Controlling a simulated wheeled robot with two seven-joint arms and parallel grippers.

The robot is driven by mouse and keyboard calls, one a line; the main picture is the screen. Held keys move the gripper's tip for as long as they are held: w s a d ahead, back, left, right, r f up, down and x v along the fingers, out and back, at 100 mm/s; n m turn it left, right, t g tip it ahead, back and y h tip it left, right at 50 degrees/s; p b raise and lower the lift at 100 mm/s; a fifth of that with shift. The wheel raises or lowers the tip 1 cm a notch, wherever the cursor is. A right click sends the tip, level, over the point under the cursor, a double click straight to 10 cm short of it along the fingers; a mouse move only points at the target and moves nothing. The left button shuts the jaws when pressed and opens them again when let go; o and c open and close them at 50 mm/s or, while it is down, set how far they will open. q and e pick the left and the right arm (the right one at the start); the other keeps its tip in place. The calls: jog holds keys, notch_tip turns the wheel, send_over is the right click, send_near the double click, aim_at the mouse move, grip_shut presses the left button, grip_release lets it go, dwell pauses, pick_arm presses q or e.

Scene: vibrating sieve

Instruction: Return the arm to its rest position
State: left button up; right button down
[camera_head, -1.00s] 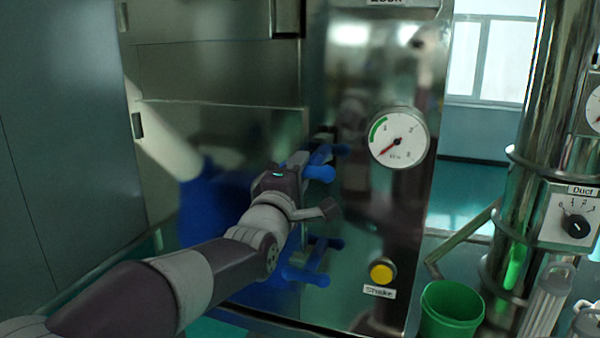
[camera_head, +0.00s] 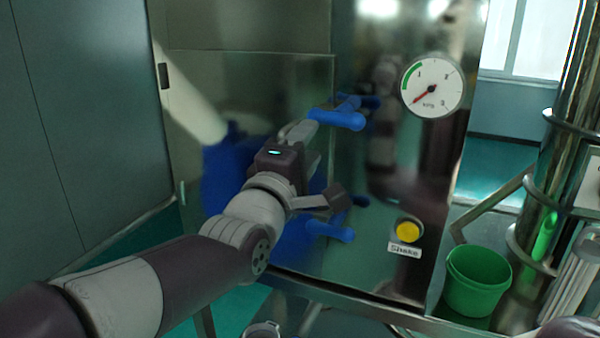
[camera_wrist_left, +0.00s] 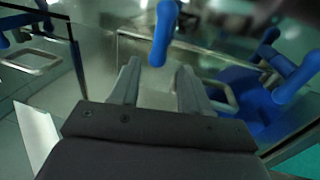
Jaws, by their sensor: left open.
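My left arm comes in from the left, and its gripper (camera_head: 300,132) is in front of the metal cabinet door (camera_head: 250,85). The gripper is open and empty, just left of and below the upper blue handle (camera_head: 340,118). In the left wrist view its two fingers (camera_wrist_left: 158,85) stand apart, with a blue handle (camera_wrist_left: 164,35) showing past the gap between their tips. The lower blue handle (camera_head: 330,230) is below and right of the gripper, partly hidden by the wrist. My right gripper is not in view.
A pressure gauge (camera_head: 433,84) and a yellow Shake button (camera_head: 408,231) are on the panel to the right. A green bucket (camera_head: 478,281) stands beside a steel column (camera_head: 545,190). A grey wall (camera_head: 80,120) is at the left.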

pick_arm(q)
jog(key=shift+v, duration=1.45)
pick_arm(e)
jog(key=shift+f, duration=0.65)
pick_arm(q)
jog(key=shift+f, duration=0.1)
jog(key=s+a+f+m+g+y, duration=0.2)
jog(key=f+m+g, duration=0.35)
jog(key=f, duration=0.65)
jog(key=s+a+f+m+g+y, duration=0.1)
jog(key=f+m+g, duration=0.3)
jog(key=f+m, duration=0.55)
jog(key=s+a+f+g+y+p, duration=0.1)
jog(key=s+a+f+g, duration=0.3)
jog(key=f, duration=0.4)
jog(key=s+a+f+g+y, duration=0.2)
jog(key=s+a+f+g, duration=0.2)
jog(key=s+f, duration=0.5)
jog(key=shift+s+a+p, duration=0.35)
jog(key=shift+a, duration=0.7)
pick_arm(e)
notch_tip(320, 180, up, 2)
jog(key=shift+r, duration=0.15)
